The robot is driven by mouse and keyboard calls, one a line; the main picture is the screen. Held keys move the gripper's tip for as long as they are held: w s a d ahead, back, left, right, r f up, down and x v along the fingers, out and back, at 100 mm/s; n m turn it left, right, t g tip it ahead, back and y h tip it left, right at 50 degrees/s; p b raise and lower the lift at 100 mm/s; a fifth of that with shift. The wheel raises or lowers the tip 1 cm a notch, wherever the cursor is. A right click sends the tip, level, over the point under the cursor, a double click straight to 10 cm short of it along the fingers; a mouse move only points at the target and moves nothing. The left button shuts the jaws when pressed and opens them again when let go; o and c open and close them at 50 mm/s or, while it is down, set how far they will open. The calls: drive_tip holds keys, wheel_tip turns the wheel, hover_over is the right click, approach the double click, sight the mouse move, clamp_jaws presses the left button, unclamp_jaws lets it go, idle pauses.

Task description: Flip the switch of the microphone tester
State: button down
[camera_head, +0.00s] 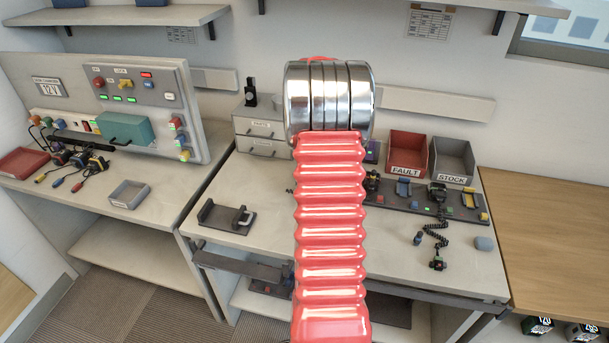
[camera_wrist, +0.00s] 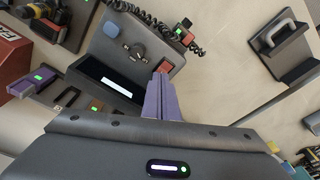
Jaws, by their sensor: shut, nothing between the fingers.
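My gripper (camera_wrist: 160,77) is shut and empty. Its purple fingertips are right at the red switch and cover part of it; I cannot tell whether they touch it. I cannot tell which way the switch is set. In the head view, my red ribbed arm hides the gripper and the tester's controls.
A coiled-cord microphone (camera_head: 438,262) lies at the right. A dark bracket with a handle (camera_head: 226,217) stands at the left; it also shows in the wrist view (camera_wrist: 282,45).

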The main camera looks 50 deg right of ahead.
drive_tip(key=shift+f, duration=0.7)
idle(1.1)
drive_tip(key=shift+r, duration=0.1)
wheel_tip(320, 180, up, 7)
idle(1.2)
drive_tip(key=shift+w, duration=0.1)
idle(0.5)
